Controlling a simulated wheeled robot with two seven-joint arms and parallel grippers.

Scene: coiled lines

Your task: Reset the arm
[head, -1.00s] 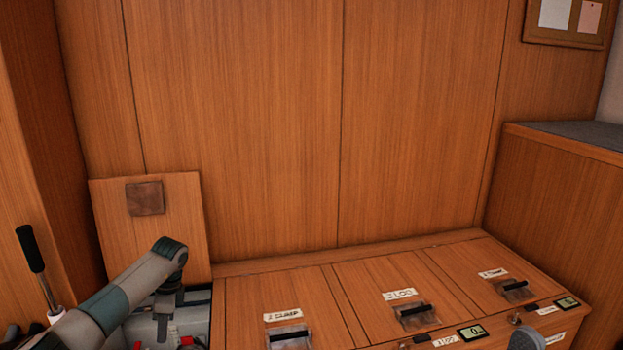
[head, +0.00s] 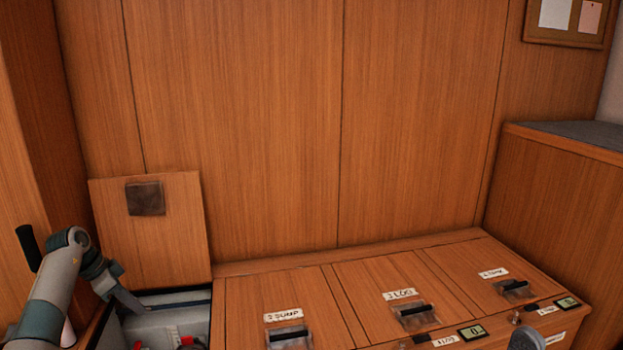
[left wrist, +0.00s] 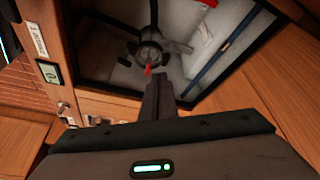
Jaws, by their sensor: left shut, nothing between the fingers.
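My left gripper (head: 136,306) reaches over the open compartment (head: 165,298) at the left end of the wooden bench. In the left wrist view the fingers (left wrist: 157,92) are together, with nothing between them. They point toward a dark hub with several arms (left wrist: 150,52) and a red pointed part (left wrist: 148,70) inside the compartment. I cannot tell whether the fingertips are above its rim or just inside. In the head view my left forearm hides part of the bench's left side. My right gripper does not show.
The raised wooden lid (head: 165,235) stands behind the compartment. A rounded grey object (head: 526,338) shows at the front right.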

